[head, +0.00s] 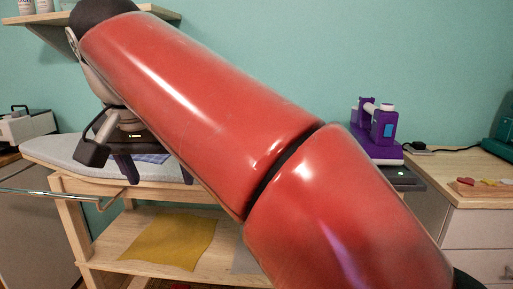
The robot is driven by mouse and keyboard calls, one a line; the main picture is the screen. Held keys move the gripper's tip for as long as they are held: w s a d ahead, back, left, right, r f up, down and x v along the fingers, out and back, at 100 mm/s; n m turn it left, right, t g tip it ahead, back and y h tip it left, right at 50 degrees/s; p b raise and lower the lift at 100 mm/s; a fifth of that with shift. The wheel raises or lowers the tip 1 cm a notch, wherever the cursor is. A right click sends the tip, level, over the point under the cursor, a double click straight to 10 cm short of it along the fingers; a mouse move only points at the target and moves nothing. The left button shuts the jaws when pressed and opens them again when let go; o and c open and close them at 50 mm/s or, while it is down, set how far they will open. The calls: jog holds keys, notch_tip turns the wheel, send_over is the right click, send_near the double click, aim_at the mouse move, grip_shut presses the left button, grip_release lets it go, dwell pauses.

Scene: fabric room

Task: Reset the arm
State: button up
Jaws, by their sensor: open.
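My red arm reaches across the view from lower right to upper left. My gripper (110,150) hangs at its far end on the left, over the ironing board (55,153). It is open, with one dark finger plainly visible. The rest of it is partly hidden behind the arm. I see nothing held in it, though the view between the fingers is not clear.
A yellow cloth (165,240) lies on the wooden shelf below. A purple sewing machine (378,135) stands right of the arm. A wall shelf (45,18) is upper left.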

jog(key=d+f, duration=0.5)
jog(key=d, duration=0.5)
jog(key=d+f, duration=0.5)
jog(key=d, duration=0.5)
jog(key=s+d+f, duration=0.5)
jog(key=f, duration=0.2)
jog(key=s+d+f+t, duration=0.1)
jog(key=s+d+f, duration=0.4)
jog(key=f, duration=0.3)
jog(key=shift+d+f, duration=0.15)
jog(key=shift+d, duration=0.05)
